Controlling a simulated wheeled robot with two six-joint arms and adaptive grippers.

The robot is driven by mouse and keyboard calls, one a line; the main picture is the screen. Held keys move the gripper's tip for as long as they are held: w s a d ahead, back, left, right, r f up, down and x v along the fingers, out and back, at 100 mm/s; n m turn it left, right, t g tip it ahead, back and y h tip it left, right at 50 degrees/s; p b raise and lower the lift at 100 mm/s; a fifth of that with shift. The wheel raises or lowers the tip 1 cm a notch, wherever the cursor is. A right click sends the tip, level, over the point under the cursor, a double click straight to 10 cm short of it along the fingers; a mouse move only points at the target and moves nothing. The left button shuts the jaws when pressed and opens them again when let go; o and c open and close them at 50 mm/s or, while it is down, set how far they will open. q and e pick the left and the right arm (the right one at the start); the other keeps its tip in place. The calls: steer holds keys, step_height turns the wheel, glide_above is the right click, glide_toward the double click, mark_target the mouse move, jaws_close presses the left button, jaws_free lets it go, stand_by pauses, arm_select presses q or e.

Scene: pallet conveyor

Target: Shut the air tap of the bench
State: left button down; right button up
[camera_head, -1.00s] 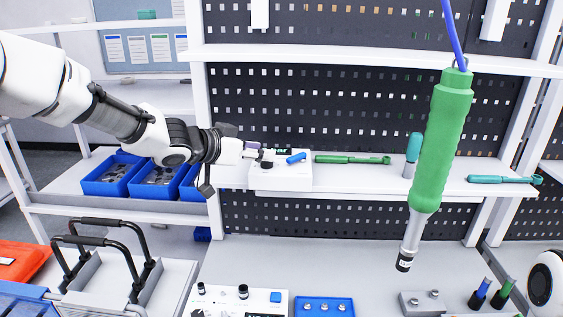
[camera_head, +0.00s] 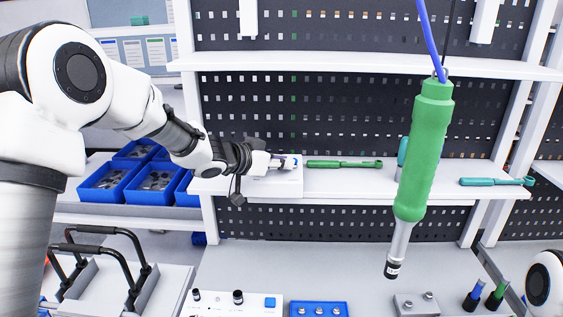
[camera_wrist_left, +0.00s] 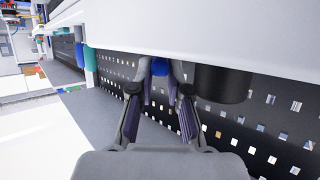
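The air tap is a white box (camera_head: 288,188) with a small blue lever, standing on the bench shelf. In the head view my left gripper (camera_head: 283,163) is at the front of the box and hides most of the lever. In the left wrist view the blue lever (camera_wrist_left: 160,67) shows between and just beyond the two fingers of my left gripper (camera_wrist_left: 160,95). The fingers stand apart, one on each side of it; contact cannot be made out. A black round part (camera_wrist_left: 222,82) of the tap sits right beside the fingers. My right gripper is out of view.
A green wrench (camera_head: 343,164) lies on the shelf right of the tap. A green hanging screwdriver (camera_head: 412,160) hangs in front of the shelf. Blue bins (camera_head: 108,185) stand left. A white control box (camera_head: 230,303) and a blue tray (camera_head: 318,309) are on the worktop below.

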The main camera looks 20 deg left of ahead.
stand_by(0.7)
arm_select(q)
steer(key=shift+w+a+r+m+g+h+p, duration=0.15)
steer(key=shift+m+g+h+p, duration=0.35)
steer(key=shift+p, duration=0.7)
steer(key=shift+w+a+m+g+h+p, duration=0.1)
steer(key=shift+a+m+g+h+p, duration=0.2)
steer(key=shift+m+h+p, duration=0.35)
steer(key=m+g, duration=0.1)
steer(key=m+g+h, duration=0.1)
steer(key=w+m+g+h, duration=0.1)
steer(key=shift+a+f+h, duration=0.25)
steer(key=shift+a+f, duration=0.05)
steer(key=shift+a, duration=0.1)
steer(key=shift+w+a+m+g+h, duration=0.15)
steer(key=shift+m+g+h, duration=0.1)
steer(key=shift+m+g, duration=0.35)
steer(key=shift+w+m+g+h, duration=0.2)
steer(key=shift+m+g+h, duration=0.1)
steer(key=shift+m+g, duration=0.35)
steer(key=shift+w+a+m+g+h, duration=0.15)
steer(key=shift+m+g+h, duration=0.1)
steer(key=shift+m+g, duration=0.35)
steer(key=shift+d+r, duration=0.1)
steer(key=c, duration=1.1)
jaws_free()
